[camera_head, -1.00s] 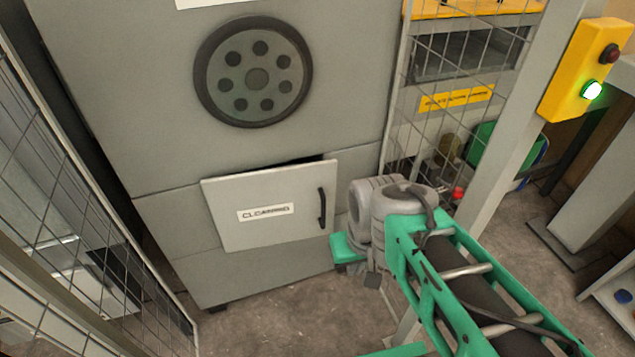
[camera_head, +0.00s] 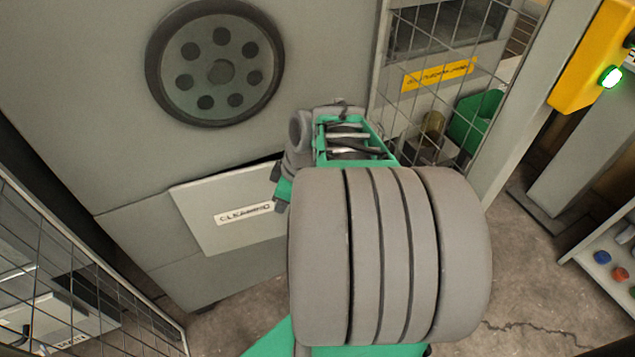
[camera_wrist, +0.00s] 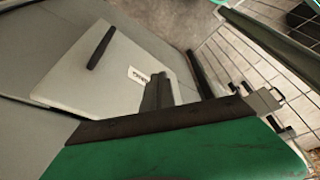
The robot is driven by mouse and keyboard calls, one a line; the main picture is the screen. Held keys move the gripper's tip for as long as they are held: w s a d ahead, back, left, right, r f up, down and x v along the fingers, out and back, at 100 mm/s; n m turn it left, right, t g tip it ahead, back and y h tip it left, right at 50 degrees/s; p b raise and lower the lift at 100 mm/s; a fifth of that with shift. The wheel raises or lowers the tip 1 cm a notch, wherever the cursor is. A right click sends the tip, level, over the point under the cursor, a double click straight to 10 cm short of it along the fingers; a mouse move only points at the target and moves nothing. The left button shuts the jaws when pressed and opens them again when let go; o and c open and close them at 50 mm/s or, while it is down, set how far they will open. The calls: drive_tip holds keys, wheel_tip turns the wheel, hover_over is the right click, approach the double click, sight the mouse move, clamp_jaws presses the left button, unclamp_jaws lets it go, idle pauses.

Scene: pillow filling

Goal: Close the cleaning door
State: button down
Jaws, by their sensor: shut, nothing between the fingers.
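The cleaning door (camera_head: 205,235) is a light grey panel with a white "CLEANING" label, low on the big grey machine. A dark gap along its top edge shows it standing slightly ajar. In the wrist view the door (camera_wrist: 125,75) lies ahead, with its black bar handle (camera_wrist: 101,48) toward the upper left. In the head view my arm hides the handle. My gripper (camera_head: 279,200) is shut and empty, in front of the door's right part. Its dark fingers (camera_wrist: 158,92) show against the door's face in the wrist view; I cannot tell whether they touch it.
The machine's round port (camera_head: 215,62) is above the door. Wire mesh fencing stands at the left (camera_head: 75,265) and at the right (camera_head: 455,105). A grey post and a yellow box with a lit green button (camera_head: 610,77) stand further right. Floor shows below the door.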

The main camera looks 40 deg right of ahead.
drive_tip(key=s+d+f+n+t, duration=0.1)
drive_tip(key=s+d+n+t, duration=0.15)
drive_tip(key=d, duration=0.55)
drive_tip(key=s+d+n+t, duration=0.2)
drive_tip(key=s+d+n, duration=0.1)
drive_tip(key=d, duration=0.4)
drive_tip(key=w+d+r+x, duration=0.1)
drive_tip(key=d+x, duration=0.1)
drive_tip(key=x, duration=0.9)
drive_tip(key=shift+w+f+b, duration=0.25)
drive_tip(key=shift+w+b, duration=0.05)
drive_tip(key=shift+w, duration=0.3)
drive_tip(key=shift+g, duration=0.25)
